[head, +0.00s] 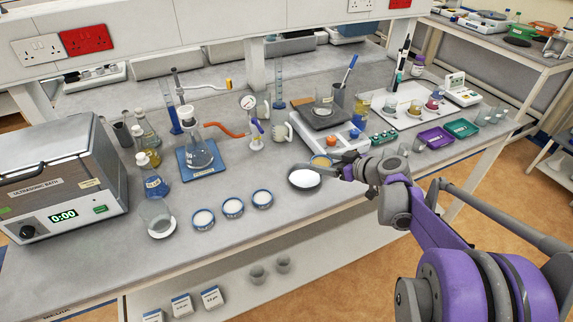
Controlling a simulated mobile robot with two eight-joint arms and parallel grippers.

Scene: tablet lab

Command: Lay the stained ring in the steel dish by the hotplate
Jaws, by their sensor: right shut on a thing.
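The stained ring (320,160), a small round piece with a blue rim and a yellow-tan middle, is at the tip of my right gripper (336,163). My right gripper is shut on it, just behind and right of the steel dish. The fingers hide part of the ring's right side; I cannot tell how high it is above the bench. The steel dish (304,179) is round and shallow with a pale, shiny inside, near the bench's front edge. The hotplate (324,115), with a dark top and an orange knob, stands behind. My left gripper is not in view.
Three blue-rimmed rings with white middles (232,206) lie left of the dish. A flask on a blue stand (199,155), a beaker (156,217) and an ultrasonic bath (62,180) stand farther left. Purple (435,138) and green trays are to the right. The bench between rings and dish is clear.

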